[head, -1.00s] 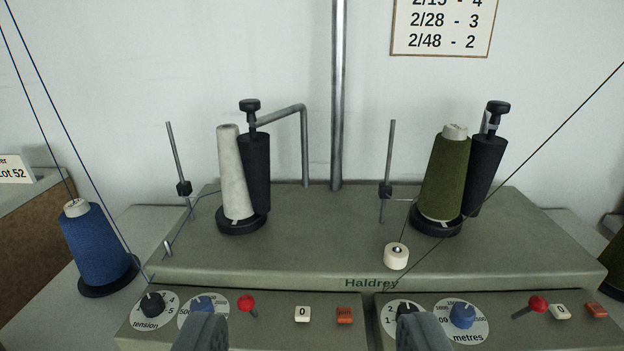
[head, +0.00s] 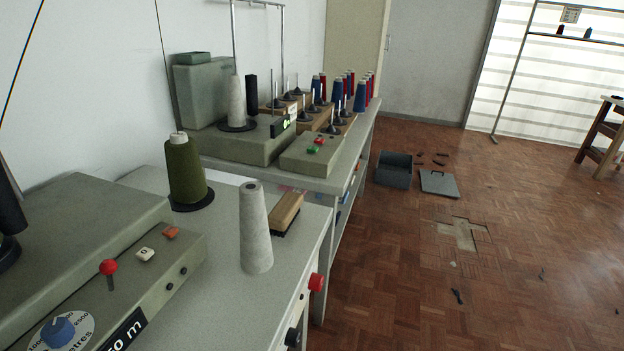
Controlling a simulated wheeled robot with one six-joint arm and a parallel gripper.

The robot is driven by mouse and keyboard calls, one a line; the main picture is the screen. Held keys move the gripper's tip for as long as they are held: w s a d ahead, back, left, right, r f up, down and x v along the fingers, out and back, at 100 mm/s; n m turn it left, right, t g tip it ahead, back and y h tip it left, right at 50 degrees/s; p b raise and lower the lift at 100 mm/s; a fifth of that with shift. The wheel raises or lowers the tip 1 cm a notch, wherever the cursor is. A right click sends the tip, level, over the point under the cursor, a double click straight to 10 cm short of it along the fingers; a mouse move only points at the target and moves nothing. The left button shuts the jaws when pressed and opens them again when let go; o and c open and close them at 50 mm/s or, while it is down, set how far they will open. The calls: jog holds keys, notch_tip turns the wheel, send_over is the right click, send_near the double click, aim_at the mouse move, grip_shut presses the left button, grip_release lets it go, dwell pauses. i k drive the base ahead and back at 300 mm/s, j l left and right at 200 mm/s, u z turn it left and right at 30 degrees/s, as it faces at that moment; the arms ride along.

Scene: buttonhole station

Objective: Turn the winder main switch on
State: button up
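The grey-green winder (head: 75,225) stands at the left on the pale bench, cut off by the picture edge. Its sloped front carries a blue metres dial (head: 58,332), a red ball lever (head: 108,267), a white button marked 0 (head: 145,254) and an orange-red button (head: 170,232). A black display (head: 124,330) ends in "50 m". On the bench's front face are a red knob (head: 316,283) and a black knob (head: 294,337), partly at the lower edge. No label shows which is the main switch or its position. My gripper is out of view.
A second machine (head: 240,140) and spools stand beyond. An open grey box (head: 393,170) and its lid (head: 438,183) lie on otherwise mostly clear parquet.

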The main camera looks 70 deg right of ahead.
aim_at(316, 282)
jog(key=k+z, duration=0.1)
jog(key=z, duration=1.2)
